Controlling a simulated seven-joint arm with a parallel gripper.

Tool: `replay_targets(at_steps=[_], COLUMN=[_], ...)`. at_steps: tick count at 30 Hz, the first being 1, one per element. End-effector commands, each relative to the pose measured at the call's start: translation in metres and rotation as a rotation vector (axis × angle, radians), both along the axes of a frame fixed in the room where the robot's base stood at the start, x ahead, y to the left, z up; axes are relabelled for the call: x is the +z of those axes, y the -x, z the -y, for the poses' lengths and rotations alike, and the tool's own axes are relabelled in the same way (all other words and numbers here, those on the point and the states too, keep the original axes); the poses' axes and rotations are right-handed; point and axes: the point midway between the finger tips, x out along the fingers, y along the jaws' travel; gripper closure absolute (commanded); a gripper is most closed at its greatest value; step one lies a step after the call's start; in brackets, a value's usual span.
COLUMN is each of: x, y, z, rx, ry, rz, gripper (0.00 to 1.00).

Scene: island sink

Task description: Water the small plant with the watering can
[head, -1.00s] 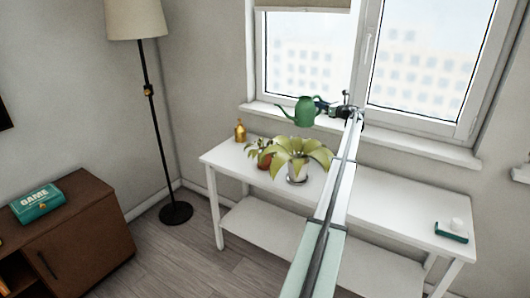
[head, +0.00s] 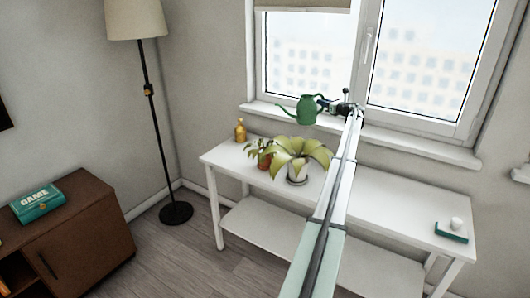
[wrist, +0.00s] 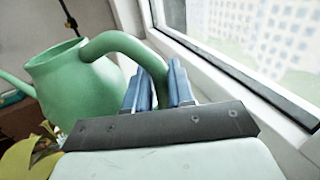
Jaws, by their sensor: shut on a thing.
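The green watering can (head: 307,109) is in the air above the back of the white table, near the window, with its spout pointing left. My gripper (head: 326,104) is shut on its handle from the right. In the wrist view the blue fingers (wrist: 158,84) close around the can's handle (wrist: 122,42). The can's body also shows there (wrist: 72,90), nearly upright. The small plant (head: 252,151) in a reddish pot (head: 264,161) stands on the table, below and left of the can. A larger leafy plant in a grey-white pot (head: 297,173) partly hides it.
An amber bottle (head: 240,131) stands on the white table (head: 390,205) behind the small plant. A teal box with a white item (head: 452,231) lies at the right end. The window sill (head: 275,115) is close behind the can. A floor lamp (head: 155,120) stands left.

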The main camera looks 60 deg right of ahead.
Motion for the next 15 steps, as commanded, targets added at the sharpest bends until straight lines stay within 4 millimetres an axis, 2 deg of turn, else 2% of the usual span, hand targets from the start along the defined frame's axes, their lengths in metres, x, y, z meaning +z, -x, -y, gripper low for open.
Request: replay_targets(at_steps=[15], x=[0.027], y=[-0.013], z=[-0.022], rx=[0.000], ry=[0.203], rz=[-0.125], gripper=[1.00])
